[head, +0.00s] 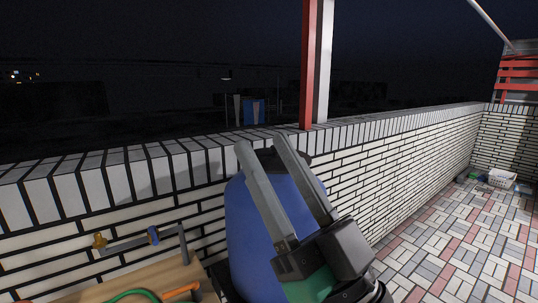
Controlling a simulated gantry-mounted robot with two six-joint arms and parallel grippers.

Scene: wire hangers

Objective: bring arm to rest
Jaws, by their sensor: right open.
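My right gripper (263,142) is in the middle of the head view, with its two long grey fingers pointing up and slightly left. The fingers are parted and nothing shows between them except the background. It is in front of a large blue barrel (245,235) and covers part of it. I cannot tell how far apart the gripper and the barrel are. My left gripper is not in view. No wire hanger can be made out.
A white brick wall (400,160) runs behind the barrel, with a red post (308,65) above it. A wooden surface (150,277) holds a green hose (130,295).

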